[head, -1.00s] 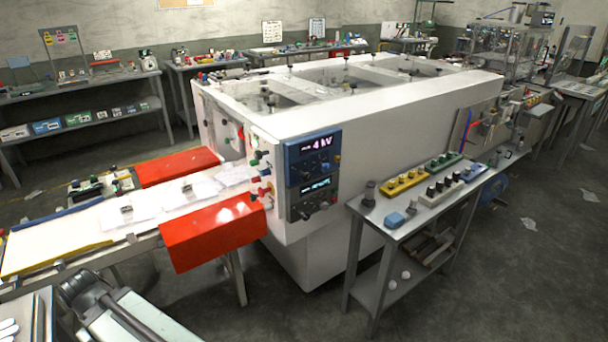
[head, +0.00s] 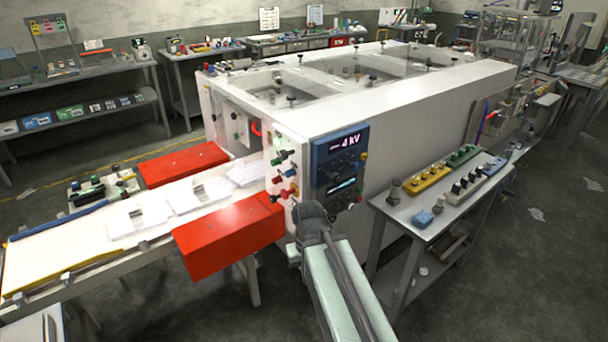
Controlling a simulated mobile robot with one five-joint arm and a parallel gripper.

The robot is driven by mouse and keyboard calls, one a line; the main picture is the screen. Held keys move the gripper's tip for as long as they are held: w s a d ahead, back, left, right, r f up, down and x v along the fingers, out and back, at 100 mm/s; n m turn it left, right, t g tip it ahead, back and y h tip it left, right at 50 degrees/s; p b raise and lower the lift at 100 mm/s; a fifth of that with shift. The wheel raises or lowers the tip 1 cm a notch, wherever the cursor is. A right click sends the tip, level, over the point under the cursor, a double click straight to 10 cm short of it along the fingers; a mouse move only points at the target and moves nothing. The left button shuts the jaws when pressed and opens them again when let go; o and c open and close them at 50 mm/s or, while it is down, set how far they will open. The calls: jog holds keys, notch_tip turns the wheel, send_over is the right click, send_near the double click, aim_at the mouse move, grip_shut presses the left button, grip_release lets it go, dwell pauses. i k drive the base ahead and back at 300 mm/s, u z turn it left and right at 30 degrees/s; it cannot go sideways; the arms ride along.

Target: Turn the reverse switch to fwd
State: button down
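The control panel is the narrow front end of the white machine (head: 420,100). It carries several green, red, white and black knobs and switches (head: 284,178). Beside them are a blue display unit (head: 341,150) reading "4 kV" and a dark unit (head: 338,194) with a lit display and black knobs. No label is readable, so I cannot tell which control is the reverse switch or how it is set. My gripper (head: 312,212) is at the dark end of my arm, in front of the lower panel. Its fingers cannot be made out, and it hides part of the panel.
Red guards (head: 228,236) flank the white conveyor (head: 100,245) on the left, with a second red guard (head: 183,164) behind. A grey table (head: 400,212) with colored switch blocks stands close on the right. Open floor (head: 540,290) lies at the lower right.

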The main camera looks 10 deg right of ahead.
aim_at(272, 199)
jog(key=k, duration=0.5)
jog(key=u, duration=0.55)
jog(key=i, duration=1.4)
jog(key=u, duration=1.25)
jog(key=k, duration=0.7)
jog(key=u, duration=0.15)
jog(key=i, duration=0.9)
jog(key=z, duration=0.2)
jog(key=k, duration=0.4)
jog(key=u, duration=0.05)
